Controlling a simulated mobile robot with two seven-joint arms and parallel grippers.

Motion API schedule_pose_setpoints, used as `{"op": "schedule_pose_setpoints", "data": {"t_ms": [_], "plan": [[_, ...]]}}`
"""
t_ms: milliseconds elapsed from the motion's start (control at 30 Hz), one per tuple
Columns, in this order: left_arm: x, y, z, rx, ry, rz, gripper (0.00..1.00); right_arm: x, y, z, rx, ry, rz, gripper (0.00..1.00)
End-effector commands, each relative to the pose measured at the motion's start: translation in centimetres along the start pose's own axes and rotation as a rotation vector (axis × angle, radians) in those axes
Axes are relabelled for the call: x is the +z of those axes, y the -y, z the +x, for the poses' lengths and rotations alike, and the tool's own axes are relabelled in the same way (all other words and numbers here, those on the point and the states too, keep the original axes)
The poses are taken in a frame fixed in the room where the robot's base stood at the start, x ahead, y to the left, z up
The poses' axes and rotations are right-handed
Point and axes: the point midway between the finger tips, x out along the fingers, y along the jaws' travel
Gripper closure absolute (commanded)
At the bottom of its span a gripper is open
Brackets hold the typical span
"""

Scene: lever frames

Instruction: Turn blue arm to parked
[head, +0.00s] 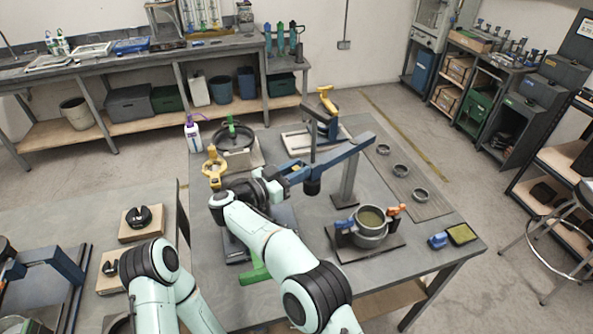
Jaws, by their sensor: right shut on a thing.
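The blue arm (342,154) is a long lever that reaches from a grey post (348,183) on the middle table down and left to my right gripper (287,181). My right gripper is shut on the near left end of this lever; its fingertips are partly hidden by my own wrist. A small yellow-orange piece shows on the lever beside the gripper. No label reading parked is legible. My left arm shows at lower left, but its gripper is not in view.
A pot (370,226) with blue and orange handles stands on a dark plate to the right of the post. Several grey rings lie on the table's right side. A yellow-handled fixture (214,168) and a round black pan (233,140) stand left of the gripper. A white bottle (193,136) stands behind.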

Motion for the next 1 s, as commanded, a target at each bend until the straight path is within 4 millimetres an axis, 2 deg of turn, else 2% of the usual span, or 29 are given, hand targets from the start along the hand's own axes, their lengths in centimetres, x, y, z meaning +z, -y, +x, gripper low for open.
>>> {"op": "schedule_pose_setpoints", "data": {"t_ms": [200, 233, 300, 667, 1000], "plan": [[0.0, 0.0, 0.0, 0.0, 0.0, 0.0, 0.57, 0.0, 0.0, 0.0, -0.001, 0.0, -0.001, 1.0], [0.0, 0.0, 0.0, 0.0, 0.0, 0.0, 0.57, 0.0, 0.0, 0.0, 0.0, 0.0, -0.001, 0.69], [0.0, 0.0, 0.0, 0.0, 0.0, 0.0, 0.57, 0.0, 0.0, 0.0, 0.0, -0.001, 0.0, 0.51], [0.1, 0.1, 0.1, 0.0, 0.001, 0.0, 0.57, 0.0, 0.0, -0.6, -0.002, 0.0, 0.0, 0.51], [0.6, 0.4, 0.5, -0.002, 0.007, -0.003, 0.57, 0.1, 0.0, -5.9, -0.002, 0.0, 0.0, 0.51]]}}
